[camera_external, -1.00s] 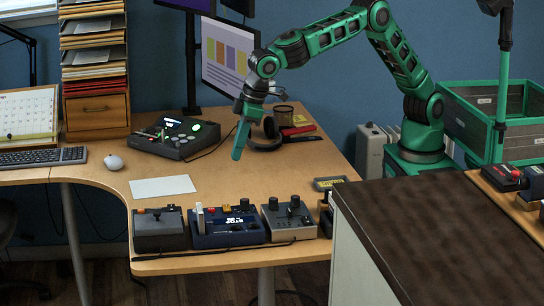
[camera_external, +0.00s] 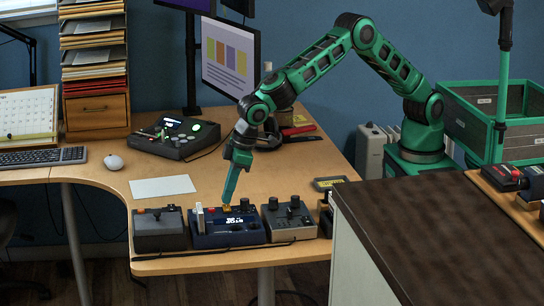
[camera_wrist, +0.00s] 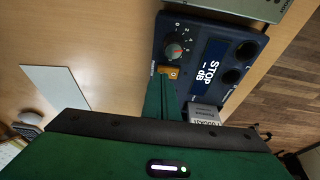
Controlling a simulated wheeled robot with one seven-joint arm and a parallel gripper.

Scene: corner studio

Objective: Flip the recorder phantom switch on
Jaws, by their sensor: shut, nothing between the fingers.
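The recorder (camera_external: 205,241) is a dark blue box in the middle of a row of devices at the desk's front edge. In the wrist view the recorder (camera_wrist: 200,20) shows a screen reading "STOP -- dB", a red-marked knob and two dark round parts. My gripper (camera_external: 225,202) is shut and empty, pointing down at the recorder's top. In the wrist view my fingertips (camera_wrist: 163,80) are right by the orange rocker; contact cannot be told.
A grey box with an orange-topped lever (camera_external: 160,232) stands left of the recorder, a grey box with knobs (camera_external: 290,229) right of it. A white sheet (camera_external: 162,187) lies behind. A dark counter (camera_external: 430,230) stands at front right. The desk behind the row is mostly clear.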

